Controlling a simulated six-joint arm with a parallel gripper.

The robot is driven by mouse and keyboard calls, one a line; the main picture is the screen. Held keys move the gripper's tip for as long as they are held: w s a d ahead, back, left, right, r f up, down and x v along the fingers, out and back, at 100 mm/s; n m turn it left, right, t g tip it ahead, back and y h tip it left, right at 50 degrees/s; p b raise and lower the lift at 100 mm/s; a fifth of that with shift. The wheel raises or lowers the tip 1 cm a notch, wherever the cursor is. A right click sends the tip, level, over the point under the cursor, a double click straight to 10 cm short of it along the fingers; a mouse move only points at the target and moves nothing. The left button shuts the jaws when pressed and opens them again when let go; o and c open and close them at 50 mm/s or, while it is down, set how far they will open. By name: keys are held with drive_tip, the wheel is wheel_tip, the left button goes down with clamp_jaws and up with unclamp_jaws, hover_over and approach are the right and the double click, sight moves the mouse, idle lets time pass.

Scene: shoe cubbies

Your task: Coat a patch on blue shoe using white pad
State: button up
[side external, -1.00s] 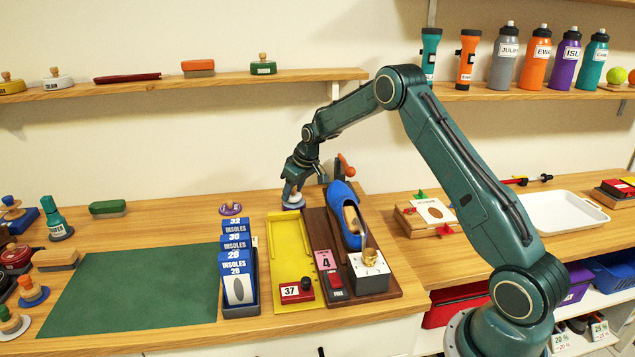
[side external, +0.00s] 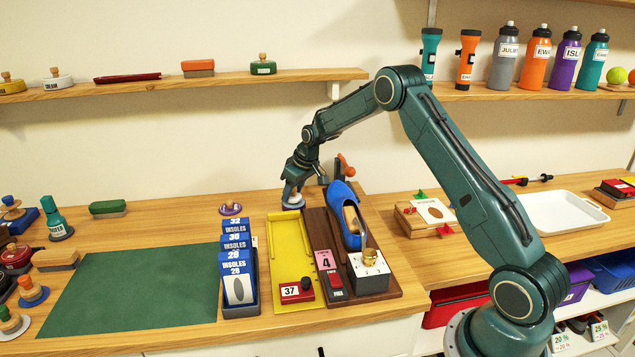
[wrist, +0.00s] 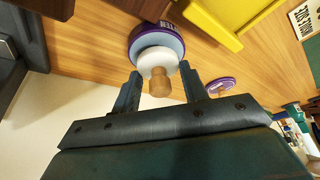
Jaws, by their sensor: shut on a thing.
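The blue shoe (side external: 340,198) lies on a dark brown board, its opening facing up and toward the camera. My gripper (side external: 293,190) is left of the shoe's far end, low over the bench behind the yellow tray. In the wrist view, my gripper (wrist: 158,88) is shut on the wooden knob of the white pad (wrist: 157,60). The pad is over a round purple-rimmed dish (wrist: 176,37) with a partly readable label. I cannot tell whether the pad touches the dish. The pad's underside is hidden, and I see no distinct patch on the shoe.
The yellow tray (side external: 273,240) and a rack of insole cards (side external: 255,285) stand left of the brown board (side external: 395,275). A grey block with a gold piece (side external: 369,258) stands at the shoe's near end. A purple knobbed pad (side external: 230,208) stands behind the rack. The green mat (side external: 135,290) is clear.

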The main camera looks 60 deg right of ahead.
drive_tip(key=shift+f, duration=0.4)
idle(0.8)
drive_tip(key=shift+r, duration=3.55)
drive_tip(key=shift+a, duration=0.1)
drive_tip(key=shift+a, duration=0.3)
drive_tip(key=s+a+f, duration=0.1)
drive_tip(key=s+a, duration=0.3)
drive_tip(key=a, duration=0.2)
drive_tip(key=s+a+f, duration=0.1)
drive_tip(key=s+a, duration=0.4)
drive_tip(key=a, duration=0.2)
drive_tip(key=s+a+f, duration=0.1)
drive_tip(key=s+a, duration=0.4)
drive_tip(key=a, duration=0.2)
drive_tip(key=shift+s+a+f, duration=0.1)
drive_tip(key=shift+s+a, duration=0.25)
drive_tip(key=shift+s, duration=0.2)
